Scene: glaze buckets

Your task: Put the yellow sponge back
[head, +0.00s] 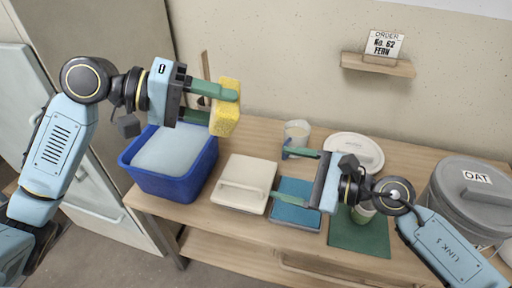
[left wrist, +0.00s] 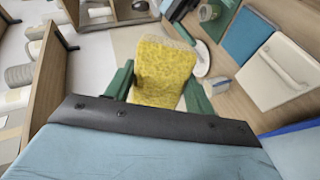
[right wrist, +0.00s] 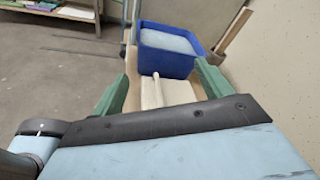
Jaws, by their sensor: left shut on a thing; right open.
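The yellow sponge (head: 226,106) is held in the air by my left gripper (head: 212,103), which is shut on it, up near the wall above the back of the table. The sponge also shows between the green fingers in the left wrist view (left wrist: 162,72). My right gripper (head: 296,172) is open and empty, low over the table, with its fingers pointing left above the blue square (head: 296,216) and cream lid. A blue bucket (head: 200,184) with pale blue contents stands at the table's left end, below and left of the sponge.
A cream lid with a handle (head: 257,170) lies right of the bucket. A clear cup (head: 297,134), a white round lid (head: 354,147), a dark green mat (head: 372,235) and a grey bin marked OAT (head: 452,208) are further right. A small wall shelf (head: 378,65) holds an order card.

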